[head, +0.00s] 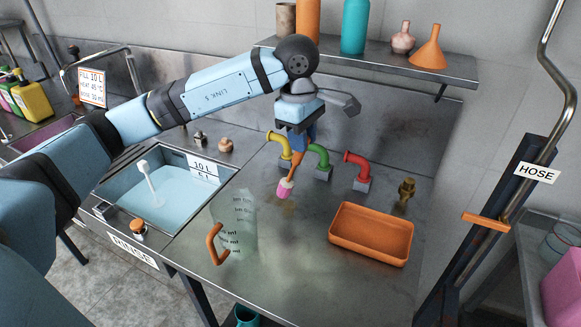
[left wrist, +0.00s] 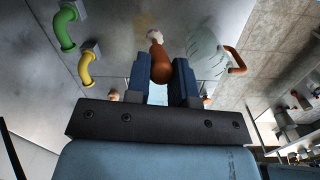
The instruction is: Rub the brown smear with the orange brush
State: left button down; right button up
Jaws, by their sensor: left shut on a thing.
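My left gripper (head: 298,150) is shut on the orange brush (head: 297,167) by its handle. The brush hangs down at a tilt, with its pale collar and pink head (head: 285,188) lowest, over the steel worktop (head: 315,235). I cannot tell whether the head touches the steel. In the left wrist view the brush handle (left wrist: 160,66) sits between the two dark blue fingers (left wrist: 163,84), with the pink head beyond it. My right gripper is not in view.
Yellow, green and red pipe elbows (head: 357,170) stand behind the brush. A clear jug (head: 238,225) with an orange handle stands in front-left, an orange tray (head: 371,234) to the right. A water-filled sink (head: 165,190) is left. A shelf (head: 400,65) runs behind.

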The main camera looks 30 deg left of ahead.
pick_arm(q)
notch_tip(320, 180, up, 3)
jog(key=t+h+p, duration=0.1)
jog(key=p, duration=0.3)
jog(key=shift+r+m, duration=0.15)
jog(key=shift+m, duration=0.15)
jog(key=shift+w+a+r+t+p, duration=0.1)
jog(key=shift+a+r+t+p, duration=0.1)
jog(key=shift+r+t+p, duration=0.4)
jog(key=shift+f, duration=0.3)
jog(key=shift+f+h, duration=0.3)
jog(key=shift+f, duration=0.2)
notch_tip(320, 180, down, 3)
jog(key=shift+r+b, duration=0.15)
jog(key=shift+b, duration=0.6)
jog(key=shift+w+f, duration=0.1)
jog(key=shift+f, duration=0.5)
